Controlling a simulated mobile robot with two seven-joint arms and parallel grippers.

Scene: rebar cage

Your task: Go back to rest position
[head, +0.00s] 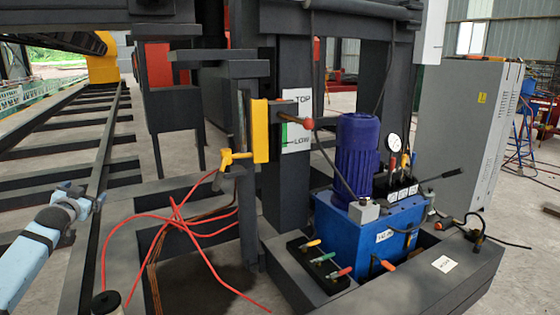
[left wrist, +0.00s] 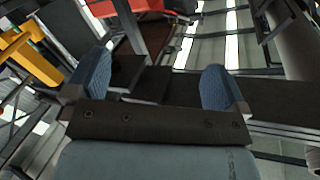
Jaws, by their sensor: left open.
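My left gripper (head: 84,198) is at the left of the head view, at the end of a light-blue arm coming in from the lower left. It is beside a long dark rail and apart from the machine. In the left wrist view its two blue fingers (left wrist: 158,88) stand wide apart with nothing between them. Dark beams show behind them. My right gripper is not in view.
A blue hydraulic unit (head: 368,238) with a dark-blue motor (head: 357,158) stands right of centre. A yellow clamp (head: 260,131) is on the dark frame. A grey cabinet (head: 455,140) stands at the right.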

